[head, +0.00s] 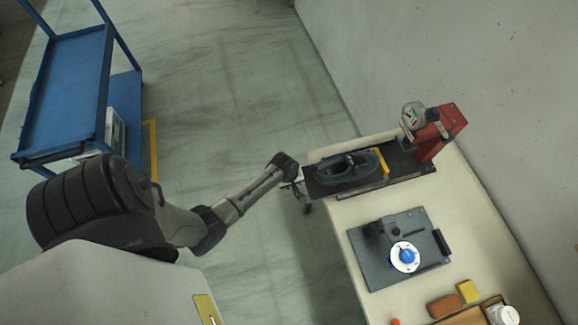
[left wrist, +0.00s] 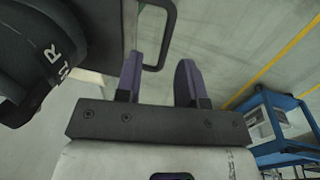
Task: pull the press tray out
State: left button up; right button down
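The press tray (head: 311,182) is a flat dark plate at the far end of the cream table, carrying a dark shoe (head: 350,170). Its near left end reaches the table edge. In the left wrist view the tray (left wrist: 97,28) has a dark loop handle (left wrist: 168,35) on its side, and the shoe (left wrist: 25,50) shows an "R". My left gripper (head: 294,178) is at the tray's handle end. In the wrist view its purple fingers (left wrist: 158,80) are apart, with the handle's corner showing in the gap and no visible grip. My right gripper is out of view.
A red press (head: 437,132) with a round gauge stands at the tray's far end. A grey plate with a blue-and-white dial (head: 404,256) lies on the table nearer. A blue cart (head: 70,85) stands left; open floor lies between.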

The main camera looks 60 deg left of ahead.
pick_arm(q)
notch_tip(320, 180, up, 10)
jog(key=s, duration=0.1)
jog(key=shift+s+a+f, duration=0.15)
jog(key=shift+s+a, duration=0.05)
jog(key=shift+s, duration=0.2)
dwell(0.4)
